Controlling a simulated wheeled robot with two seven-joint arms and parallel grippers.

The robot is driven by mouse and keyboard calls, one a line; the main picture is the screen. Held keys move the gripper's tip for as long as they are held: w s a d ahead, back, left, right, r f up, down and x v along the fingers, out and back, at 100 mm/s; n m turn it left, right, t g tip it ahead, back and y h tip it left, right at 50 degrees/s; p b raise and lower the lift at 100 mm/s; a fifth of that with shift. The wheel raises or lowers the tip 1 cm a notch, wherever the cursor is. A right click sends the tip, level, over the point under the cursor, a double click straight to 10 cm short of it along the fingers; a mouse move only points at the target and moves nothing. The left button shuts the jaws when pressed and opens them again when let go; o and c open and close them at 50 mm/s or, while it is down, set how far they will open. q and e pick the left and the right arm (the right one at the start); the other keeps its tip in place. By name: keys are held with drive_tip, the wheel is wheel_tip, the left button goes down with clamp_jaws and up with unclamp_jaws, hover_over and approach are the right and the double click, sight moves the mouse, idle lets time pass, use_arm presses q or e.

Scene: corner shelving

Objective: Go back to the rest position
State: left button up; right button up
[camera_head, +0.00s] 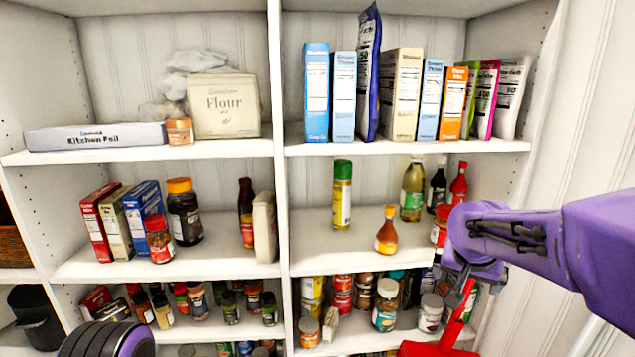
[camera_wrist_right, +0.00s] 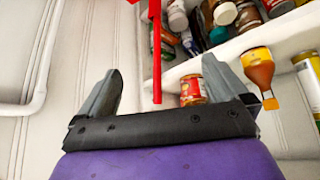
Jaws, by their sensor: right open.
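My right arm comes in from the right in the head view, and its purple wrist hangs in front of the shelves' right side. The right gripper (camera_head: 462,290) points down and partly hides a red long-handled tool (camera_head: 440,344). In the right wrist view the gripper (camera_wrist_right: 163,75) has its two grey fingers wide apart. The red handle (camera_wrist_right: 156,55) shows between them in the picture; I cannot tell its exact distance, but nothing looks clamped. A rounded purple and black part of mine shows at the bottom left of the head view. My left gripper is not in view.
White corner shelving holds boxes, jars and bottles. A red-lidded jar (camera_wrist_right: 193,90) and an orange sauce bottle (camera_head: 387,232) stand near my right wrist. The sauce bottle also shows in the wrist view (camera_wrist_right: 259,70). A white panelled wall (camera_head: 575,130) is at the right.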

drive_tip(key=w+a+t, duration=0.1)
drive_tip(key=w+t, duration=0.3)
drive_tip(key=s+d+f+b, duration=0.1)
drive_tip(key=s+f+b, duration=0.35)
drive_tip(key=f, duration=1.15)
drive_tip(key=s+d+f+b, duration=0.1)
drive_tip(key=s+f+b, duration=0.35)
drive_tip(key=f, duration=1.15)
drive_tip(key=s+f+g+b, duration=0.2)
drive_tip(key=s+f+g, duration=0.1)
drive_tip(key=s+f, duration=0.8)
drive_tip(key=s+f+g+b, duration=0.3)
drive_tip(key=s+f, duration=0.9)
drive_tip(key=s, duration=0.7)
drive_tip(key=shift+d+f+m, duration=0.2)
drive_tip(key=shift+m, duration=0.2)
